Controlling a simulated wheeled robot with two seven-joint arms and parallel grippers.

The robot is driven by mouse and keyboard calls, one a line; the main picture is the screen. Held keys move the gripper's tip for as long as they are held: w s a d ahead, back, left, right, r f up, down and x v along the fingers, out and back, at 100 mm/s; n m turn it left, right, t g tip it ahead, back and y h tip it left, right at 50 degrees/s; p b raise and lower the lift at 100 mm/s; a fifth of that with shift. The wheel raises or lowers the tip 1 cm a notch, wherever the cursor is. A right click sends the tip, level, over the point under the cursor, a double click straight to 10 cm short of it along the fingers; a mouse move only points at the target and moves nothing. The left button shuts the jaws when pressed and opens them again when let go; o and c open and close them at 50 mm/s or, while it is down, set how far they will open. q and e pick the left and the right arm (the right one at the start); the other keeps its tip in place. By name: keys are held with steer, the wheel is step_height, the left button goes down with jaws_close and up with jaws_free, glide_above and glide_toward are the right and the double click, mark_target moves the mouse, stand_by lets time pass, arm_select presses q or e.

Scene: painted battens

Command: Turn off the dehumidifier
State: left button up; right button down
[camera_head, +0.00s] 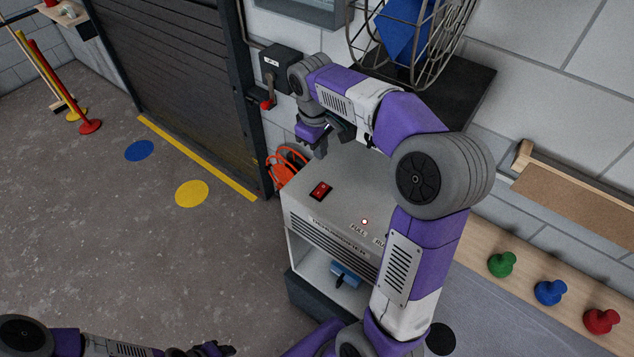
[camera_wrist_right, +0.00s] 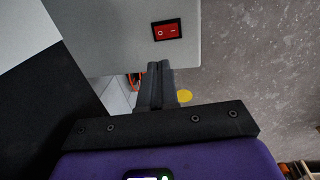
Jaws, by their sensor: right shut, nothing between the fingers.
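The dehumidifier (camera_head: 345,185) is a pale grey cabinet against the wall, with a slatted front and a printed label. A red rocker switch (camera_head: 320,191) in a black frame sits on its top; in the right wrist view the switch (camera_wrist_right: 167,30) shows its two marks. A small red-rimmed indicator (camera_head: 364,222) lies near the words FULL and RUN, the latter partly hidden by my arm. My right gripper (camera_head: 319,152) is shut and empty, pointing down near the cabinet's back left edge, apart from the switch. Its closed fingers (camera_wrist_right: 158,66) show below the switch in the wrist view. My left gripper (camera_head: 215,349) is at the bottom edge, its jaws unclear.
A dark wall box (camera_head: 281,68) with a red lever is close behind my right gripper. A wire basket (camera_head: 405,40) holds something blue. An orange coil (camera_head: 287,166) hangs left of the cabinet. Green, blue and red knobs (camera_head: 550,292) line a wooden board. Floor at left is mostly clear.

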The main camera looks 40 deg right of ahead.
mark_target(323, 186)
steer(key=f, duration=0.4)
steer(key=d+f+b, duration=0.1)
steer(key=f, duration=0.4)
steer(key=f+b, duration=0.1)
steer(key=f, duration=0.4)
steer(key=shift+w+d, duration=0.25)
